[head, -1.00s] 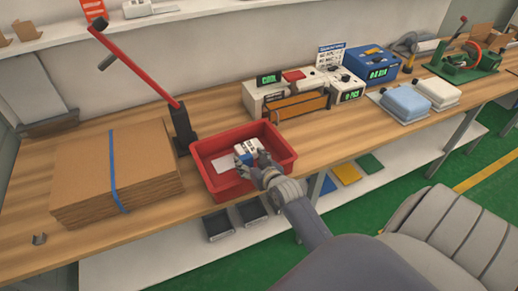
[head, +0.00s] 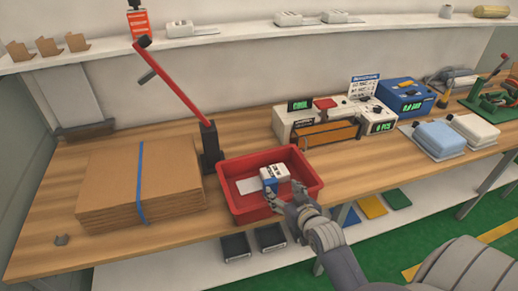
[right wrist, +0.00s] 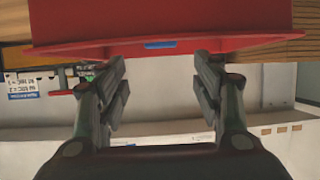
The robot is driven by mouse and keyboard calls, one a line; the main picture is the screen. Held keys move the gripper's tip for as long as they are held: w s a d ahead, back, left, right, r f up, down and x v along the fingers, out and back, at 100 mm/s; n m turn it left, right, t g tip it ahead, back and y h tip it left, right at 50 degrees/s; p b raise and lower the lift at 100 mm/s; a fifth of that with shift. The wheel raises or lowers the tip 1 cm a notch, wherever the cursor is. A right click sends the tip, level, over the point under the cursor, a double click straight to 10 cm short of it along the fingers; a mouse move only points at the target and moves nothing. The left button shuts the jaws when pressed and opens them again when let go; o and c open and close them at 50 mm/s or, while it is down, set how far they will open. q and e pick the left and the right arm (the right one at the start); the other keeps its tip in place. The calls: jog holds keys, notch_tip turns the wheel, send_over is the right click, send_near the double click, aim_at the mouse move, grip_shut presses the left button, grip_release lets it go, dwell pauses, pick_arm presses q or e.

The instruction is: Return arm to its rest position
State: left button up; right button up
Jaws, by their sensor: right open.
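My right arm comes in from the lower right in the head view. My right gripper (head: 286,192) is open and empty at the front rim of the red bin (head: 246,203). A small white and blue item (head: 274,174) lies in the bin, just beyond the fingers. A white sheet (head: 236,185) lies beside it in the bin. In the right wrist view, the two fingers of my gripper (right wrist: 161,70) are spread apart, with the bin's red wall (right wrist: 160,30) beyond them and nothing between them. My left gripper is not in view.
The bin stands on a wooden bench (head: 60,190). A stack of cardboard (head: 115,185) and a red-handled lever press (head: 209,145) are to its left. White devices (head: 296,118), a blue box (head: 405,97) and folded pads (head: 437,137) are to its right. A shelf (head: 230,37) runs above.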

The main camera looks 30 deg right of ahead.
jog(key=s+a+f+n+g+y, duration=0.1)
jog(key=s+a+f+n+g, duration=0.1)
jog(key=s+a+g, duration=0.55)
jog(key=s+a+f+n+g+y, duration=0.2)
jog(key=s+a, duration=0.6)
jog(key=s, duration=0.7)
jog(key=s+f+g+b, duration=0.2)
jog(key=s+f+b, duration=0.1)
jog(key=f, duration=2.8)
jog(key=s+d+f+b, duration=0.1)
jog(key=s+d+f, duration=0.2)
jog(key=s+f, duration=1.2)
jog(key=shift+s+d+f+g+h, duration=0.15)
jog(key=shift+s+f+g+h, duration=0.2)
jog(key=shift+s, duration=0.2)
